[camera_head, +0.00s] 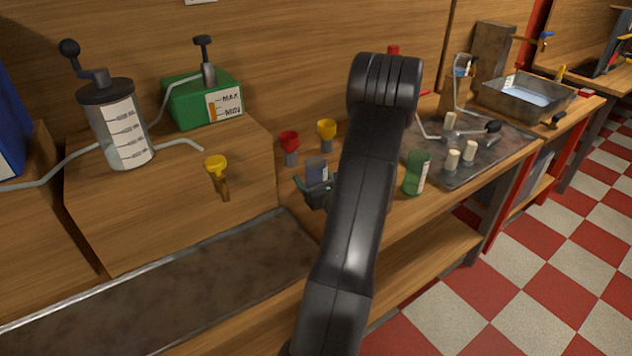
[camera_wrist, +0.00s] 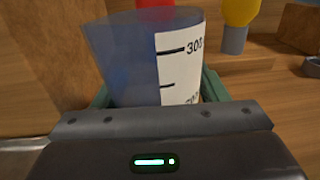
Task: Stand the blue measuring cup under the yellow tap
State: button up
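The blue measuring cup (camera_head: 317,171) is upright in my gripper (camera_head: 318,190), left of my arm. In the wrist view the translucent blue cup (camera_wrist: 125,60) has a white scale label and sits between green fingers that close on both its sides. The head view does not show clearly whether its base touches the counter. The yellow tap (camera_head: 217,165) has a yellow handle and a brass spout pointing down. It is on the front of a wooden box (camera_head: 175,205), left of my gripper and the cup. Part of the gripper is hidden by my arm.
A grey trough (camera_head: 190,285) runs below the tap. A red-topped fitting (camera_head: 289,140) and a yellow-topped fitting (camera_head: 326,130) stand behind the cup. A green can (camera_head: 416,173) and a tray with several pale pegs (camera_head: 485,150) are right of my arm.

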jog(key=c, duration=0.8)
jog(key=shift+o, duration=0.2)
jog(key=shift+r, duration=0.15)
